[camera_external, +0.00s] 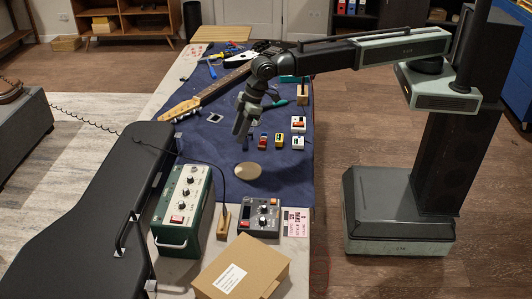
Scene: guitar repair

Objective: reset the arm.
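My arm reaches left from its column over the workbench. My gripper (241,132) hangs pointing down above the dark blue mat (225,158), clear of the things on it. Its fingers look close together in this side view, and I cannot tell if there is a gap between them. I see nothing held below the fingertips. A round cream-coloured disc (247,170) lies on the mat below and in front of the gripper.
Small pedals, red (263,141), yellow (279,140) and white (298,142), stand right of the gripper. A guitar neck (215,90) lies behind. A green amplifier (183,208), a grey pedal (260,219), a cardboard box (241,268) and a black case (95,215) fill the front.

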